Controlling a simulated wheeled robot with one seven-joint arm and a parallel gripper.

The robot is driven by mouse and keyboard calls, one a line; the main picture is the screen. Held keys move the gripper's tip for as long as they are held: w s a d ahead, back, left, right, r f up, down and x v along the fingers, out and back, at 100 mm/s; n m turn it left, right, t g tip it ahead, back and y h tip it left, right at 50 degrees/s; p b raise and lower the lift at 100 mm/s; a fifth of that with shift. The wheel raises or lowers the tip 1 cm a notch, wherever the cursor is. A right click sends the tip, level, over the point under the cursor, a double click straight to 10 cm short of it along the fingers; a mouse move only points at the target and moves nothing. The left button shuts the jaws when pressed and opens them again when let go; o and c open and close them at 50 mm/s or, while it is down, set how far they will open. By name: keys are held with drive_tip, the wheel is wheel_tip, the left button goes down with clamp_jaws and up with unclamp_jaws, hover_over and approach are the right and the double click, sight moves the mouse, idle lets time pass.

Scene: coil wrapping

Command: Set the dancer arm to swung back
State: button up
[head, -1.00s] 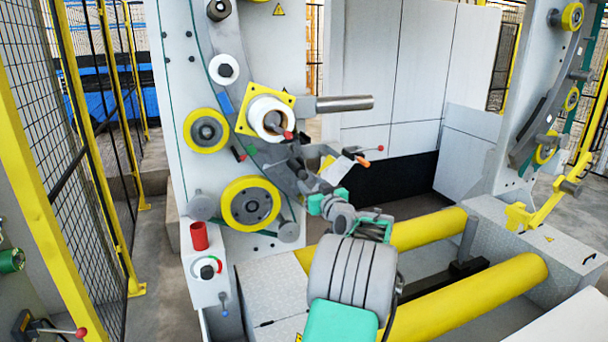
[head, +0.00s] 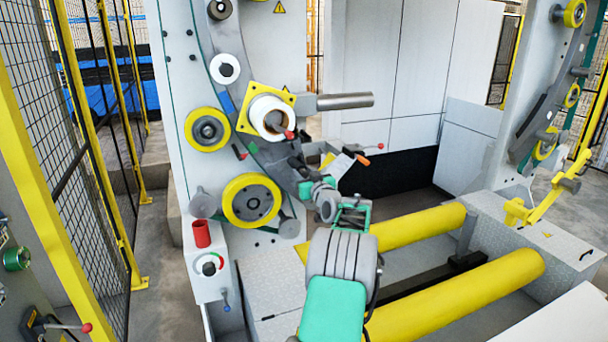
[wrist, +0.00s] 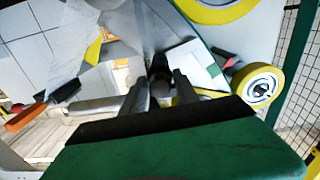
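Beside the white film roll (head: 268,117) on the ring carriage, a short dark arm with a dark roller shows in the head view; I take it for the dancer arm, but my arm partly covers it. In the wrist view a dark roller with a grey end (wrist: 161,88) lies between or just beyond the fingertips of my gripper (wrist: 160,80). The two fingers stand apart, with narrow gaps beside the roller; I cannot tell whether they touch it. In the head view my gripper is at the carriage below the roll, its fingertips hidden among dark parts.
Yellow-rimmed wheels (head: 251,200) stand close by on the left panel. A grey bar (head: 345,101) sticks out right of the roll, with a red-knobbed lever (head: 380,147) below. Two yellow rollers (head: 455,295) lie at lower right.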

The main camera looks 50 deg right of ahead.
clamp_jaws()
idle(1.0)
